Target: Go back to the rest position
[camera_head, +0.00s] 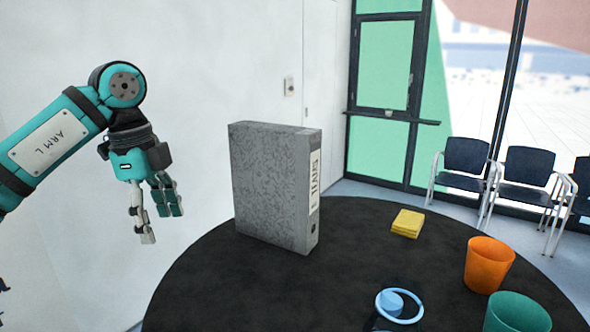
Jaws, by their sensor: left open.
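My left gripper (157,220) hangs from the teal arm that comes in from the left. It is open and empty, with its fingers pointing down, in front of the white wall and to the left of the grey binder. The grey patterned binder (265,185) stands upright on the round black table (215,280). The gripper appears apart from both the binder and the table. My right gripper is not in this view.
On the table are a yellow folded cloth or sponge (407,223), an orange cup (488,265), a teal cup (516,314) and an object with a light blue ring (399,306). Dark blue chairs (527,167) stand behind by the window. The white wall (200,80) is behind my left arm.

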